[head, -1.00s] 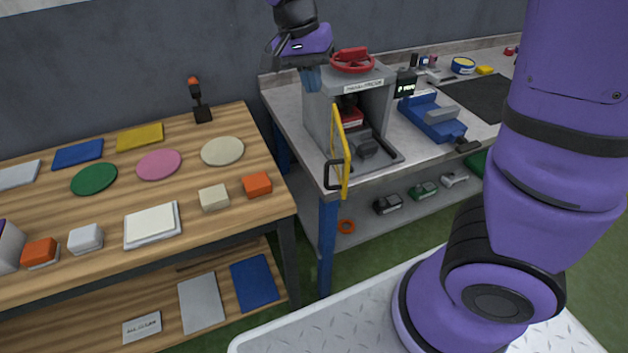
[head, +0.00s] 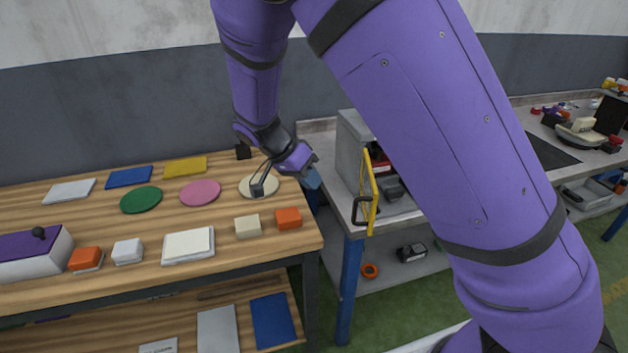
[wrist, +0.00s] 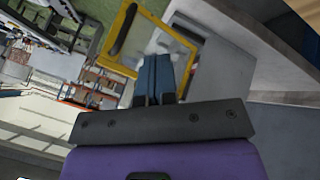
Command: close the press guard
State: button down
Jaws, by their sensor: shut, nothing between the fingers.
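The press guard (head: 371,192) is a yellow frame with a black handle (head: 359,211). It stands open, jutting forward from the front of the grey press (head: 351,140); my arm hides much of the press. My gripper (head: 312,179) has blue fingers that are shut and empty. It hangs left of the press, near the gap between the two tables, apart from the guard in the head view. In the wrist view the fingers (wrist: 154,72) point toward the yellow guard frame (wrist: 127,22) and overlap it; I cannot tell the distance between them there.
A wooden table (head: 130,268) with several coloured discs, plates and blocks stands at the left. The press stands on a grey bench (head: 405,222) at the right. An orange ring (head: 370,271) lies on the bench's lower shelf. A narrow gap separates the tables.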

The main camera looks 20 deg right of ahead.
jog(key=s+d+f, duration=0.4)
jog(key=d+f, duration=0.1)
jog(key=d, duration=0.1)
jog(key=shift+d+f, duration=0.3)
jog(key=shift+f, duration=0.05)
jog(key=shift+s, duration=0.1)
